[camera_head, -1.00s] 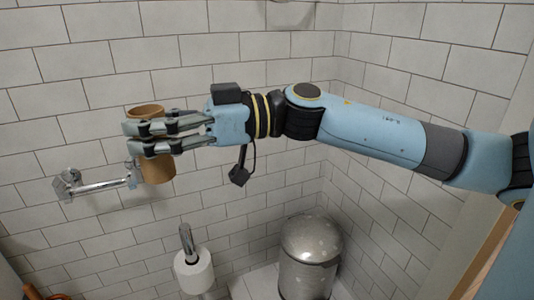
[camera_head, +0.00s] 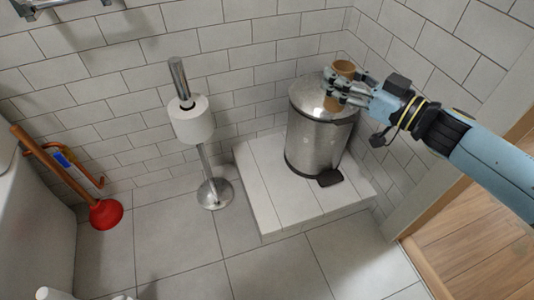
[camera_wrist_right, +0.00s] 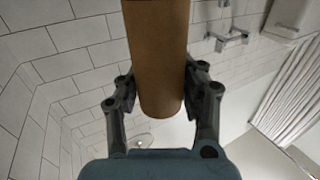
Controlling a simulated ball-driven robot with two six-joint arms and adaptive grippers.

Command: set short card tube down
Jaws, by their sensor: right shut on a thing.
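The short card tube (camera_head: 344,68) is a brown cardboard cylinder. My right gripper (camera_head: 338,86) is shut on it, with fingers on both sides of the tube. In the head view the tube stands roughly upright in front of or above the metal bin (camera_head: 318,130); I cannot tell whether it touches the lid. In the right wrist view the tube (camera_wrist_right: 157,60) sits between the two fingers (camera_wrist_right: 158,88). My left gripper is not in view.
The pedal bin stands on a white tiled step (camera_head: 262,190). A chrome stand with a paper roll (camera_head: 192,120) is left of it. A red plunger (camera_head: 105,213) leans at the far left. Grey floor (camera_head: 180,265) lies open in front.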

